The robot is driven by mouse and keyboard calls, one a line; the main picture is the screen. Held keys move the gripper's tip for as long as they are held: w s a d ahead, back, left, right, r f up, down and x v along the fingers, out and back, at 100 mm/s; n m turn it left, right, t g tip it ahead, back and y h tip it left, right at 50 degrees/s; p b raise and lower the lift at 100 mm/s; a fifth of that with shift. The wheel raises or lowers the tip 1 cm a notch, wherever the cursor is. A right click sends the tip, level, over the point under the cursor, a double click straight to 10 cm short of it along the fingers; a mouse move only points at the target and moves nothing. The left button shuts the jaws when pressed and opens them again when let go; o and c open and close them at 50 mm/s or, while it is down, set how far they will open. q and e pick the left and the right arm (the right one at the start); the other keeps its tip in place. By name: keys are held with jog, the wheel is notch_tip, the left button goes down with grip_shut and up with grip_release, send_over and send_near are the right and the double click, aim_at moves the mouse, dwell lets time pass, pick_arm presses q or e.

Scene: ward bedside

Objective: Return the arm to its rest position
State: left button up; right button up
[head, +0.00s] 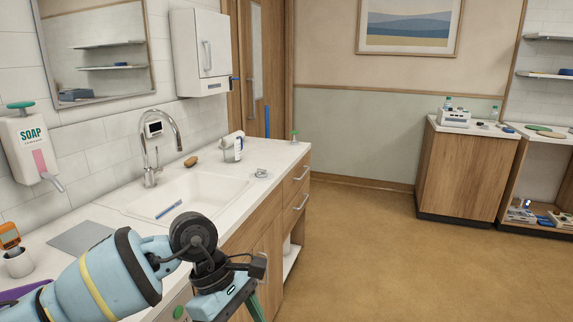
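My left arm, pale blue with a yellow band, comes in from the lower left of the head view in front of the sink counter. Its black wrist joint leads to my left gripper (238,302), which points down at the bottom edge of the picture. The fingertips are cut off or hidden, so I cannot tell whether it is open or shut or holds anything. My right arm and gripper are not in view.
The white counter (262,157) with its sink (186,196) and tap (150,165) runs along the left wall. A soap dispenser (28,148) hangs above it. A wooden cabinet (463,175) stands far right. The floor (400,265) between is clear.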

pick_arm(q)
jog(key=s+d+r+n+h+p, duration=0.2)
jog(key=s+d+r+n+h, duration=0.1)
jog(key=s+d+n+h, duration=1)
jog(key=w+a+f+n+t+y+p, duration=0.1)
jog(key=a+f+n+t+y, duration=0.55)
jog(key=n, duration=1.05)
jog(key=w+a+f+n+t+y+p, duration=0.1)
jog(key=a+f+n+t+y, duration=0.2)
jog(key=a+f+n+t, duration=1.1)
jog(key=s+a+f+n+g+y, duration=0.2)
jog(key=s+f+n+g, duration=0.1)
jog(key=s, duration=0.3)
jog(key=s+a+f+n+g+y+p, duration=0.1)
jog(key=s+f+n+g+y, duration=0.1)
jog(key=s+n, duration=0.4)
jog(key=s+a+f+n+g+y, duration=0.2)
jog(key=s+f+n+g, duration=0.2)
jog(key=s, duration=0.4)
jog(key=shift+a+p, duration=0.3)
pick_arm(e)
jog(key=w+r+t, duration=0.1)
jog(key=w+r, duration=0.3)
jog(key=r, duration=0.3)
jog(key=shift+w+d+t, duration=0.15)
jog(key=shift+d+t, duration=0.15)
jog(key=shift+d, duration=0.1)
